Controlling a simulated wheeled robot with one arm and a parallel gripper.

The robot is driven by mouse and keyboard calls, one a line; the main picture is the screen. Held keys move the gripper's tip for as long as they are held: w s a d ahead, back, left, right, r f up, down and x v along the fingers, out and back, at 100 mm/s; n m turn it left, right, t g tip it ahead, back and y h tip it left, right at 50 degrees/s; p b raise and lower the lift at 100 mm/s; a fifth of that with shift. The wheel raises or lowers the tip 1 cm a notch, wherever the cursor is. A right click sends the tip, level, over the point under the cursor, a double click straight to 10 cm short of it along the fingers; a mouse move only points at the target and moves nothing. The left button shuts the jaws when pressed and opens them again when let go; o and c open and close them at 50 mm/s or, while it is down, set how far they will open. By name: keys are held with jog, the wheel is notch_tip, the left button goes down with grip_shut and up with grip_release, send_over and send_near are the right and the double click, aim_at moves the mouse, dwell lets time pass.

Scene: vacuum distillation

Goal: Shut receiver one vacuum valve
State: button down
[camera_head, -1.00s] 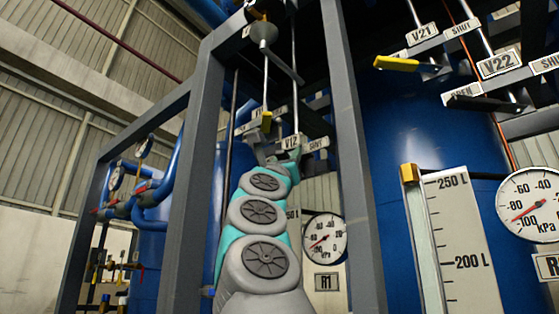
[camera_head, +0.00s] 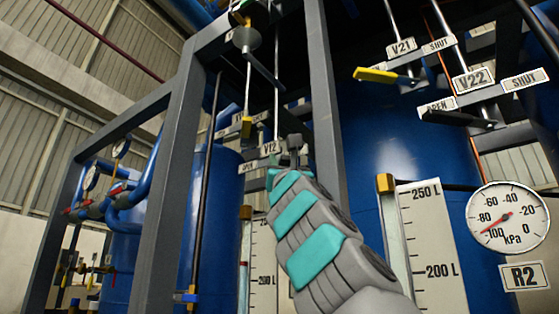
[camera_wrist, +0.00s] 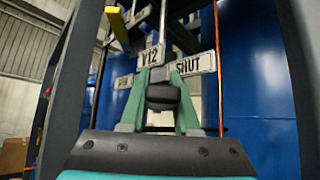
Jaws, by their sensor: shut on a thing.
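The V12 valve's black lever handle (camera_wrist: 163,97) shows end-on in the wrist view, between the teal fingers of my gripper (camera_wrist: 162,112), which is shut on it. The V12 label (camera_wrist: 151,57) is just above and left of the handle. The SHUT plate (camera_wrist: 192,64) is above and right of it, and the OPEN plate (camera_wrist: 123,82) is partly hidden on the left. In the head view my gripper (camera_head: 292,152) is right of the V12 label (camera_head: 271,148), covering the SHUT side; the exact lever angle is hard to tell.
A yellow lever (camera_head: 246,127) hangs near V12. Grey frame posts (camera_head: 326,110) stand on both sides. To the right are V21's yellow lever (camera_head: 376,75), V22's black lever (camera_head: 457,118), the R2 gauge (camera_head: 507,216) and a level scale (camera_head: 427,240).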

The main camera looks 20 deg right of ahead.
dwell(0.3)
jog(key=c, duration=0.6)
grip_release()
jog(key=shift+c, duration=0.2)
